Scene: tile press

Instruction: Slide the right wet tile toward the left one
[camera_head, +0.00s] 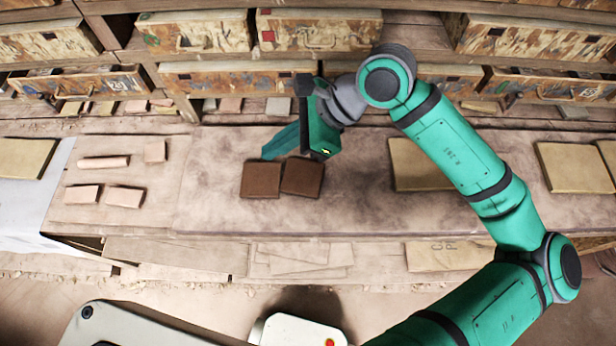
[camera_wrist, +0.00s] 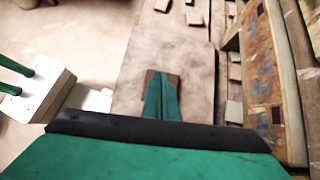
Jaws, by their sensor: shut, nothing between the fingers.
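Two dark brown wet tiles lie on the worktop in the head view. The left tile (camera_head: 261,180) is nearly square to the view. The right tile (camera_head: 303,178) is slightly turned, and its left edge is touching or almost touching the left one. My gripper (camera_head: 266,156) is shut and empty, its green fingers slanting down-left with the tips near the tiles' far edges. I cannot tell whether they touch a tile. In the wrist view the shut fingers (camera_wrist: 161,76) cover the middle of a brown patch of tile (camera_wrist: 149,77), so the seam is hidden.
Several pale clay pieces (camera_head: 124,196) lie on the worktop to the left. A tan board (camera_head: 420,178) lies to the right, partly behind my arm. Open drawers (camera_head: 240,78) line the back. The worktop (camera_head: 215,205) is clear in front of the tiles.

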